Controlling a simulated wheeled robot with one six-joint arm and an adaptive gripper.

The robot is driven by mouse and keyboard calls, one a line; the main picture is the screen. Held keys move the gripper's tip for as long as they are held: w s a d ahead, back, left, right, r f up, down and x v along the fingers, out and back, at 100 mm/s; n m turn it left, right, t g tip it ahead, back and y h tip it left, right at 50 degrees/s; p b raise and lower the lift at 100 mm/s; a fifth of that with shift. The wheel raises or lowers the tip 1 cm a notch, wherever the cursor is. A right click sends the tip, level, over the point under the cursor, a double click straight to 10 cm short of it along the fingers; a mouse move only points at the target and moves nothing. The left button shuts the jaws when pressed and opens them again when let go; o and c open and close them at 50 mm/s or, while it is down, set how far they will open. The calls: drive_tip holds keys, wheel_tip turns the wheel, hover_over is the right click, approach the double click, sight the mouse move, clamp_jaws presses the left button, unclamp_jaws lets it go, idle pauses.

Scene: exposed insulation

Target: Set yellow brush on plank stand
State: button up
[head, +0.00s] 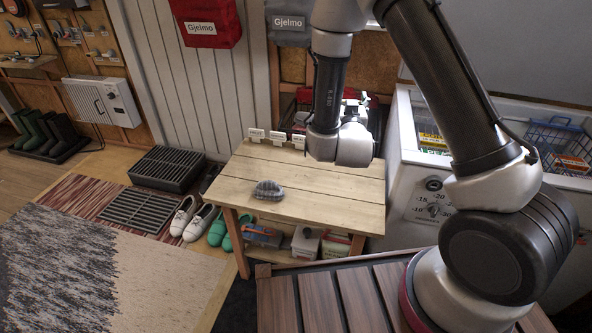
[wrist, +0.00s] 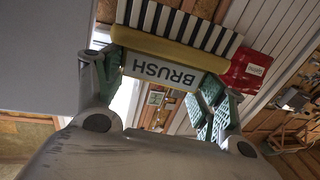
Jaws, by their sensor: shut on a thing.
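The yellow brush (wrist: 165,48) is in my gripper (wrist: 166,86) in the wrist view. It has a yellow body, black-and-white striped bristles and a white label reading BRUSH. The two green-padded fingers are shut on the label side, one at each end. The plank stand (head: 335,187) is a low light-wood table in the middle of the head view. My wrist is in front of its back right part in that picture. It hides most of my gripper and the brush there, and their height above the planks cannot be told.
A grey checked cap (head: 268,190) lies on the stand's left part. Small white cards (head: 278,138) line its back edge. Boxes (head: 306,243) sit on its lower shelf. A white chest freezer (head: 418,190) stands close on the right.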

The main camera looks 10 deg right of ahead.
drive_tip(key=s+a+f+n+y, duration=0.1)
drive_tip(key=s+a+f+y, duration=0.1)
drive_tip(key=a+f, duration=0.9)
drive_tip(key=m+g+h, duration=0.1)
drive_tip(key=m+h, duration=0.2)
drive_tip(key=h, duration=0.2)
hover_over(301, 202)
wheel_tip(301, 202, down, 12)
drive_tip(key=shift+f, duration=2.45)
drive_tip(key=shift+f, duration=0.1)
drive_tip(key=o, duration=1.2)
drive_tip(key=shift+c, duration=0.2)
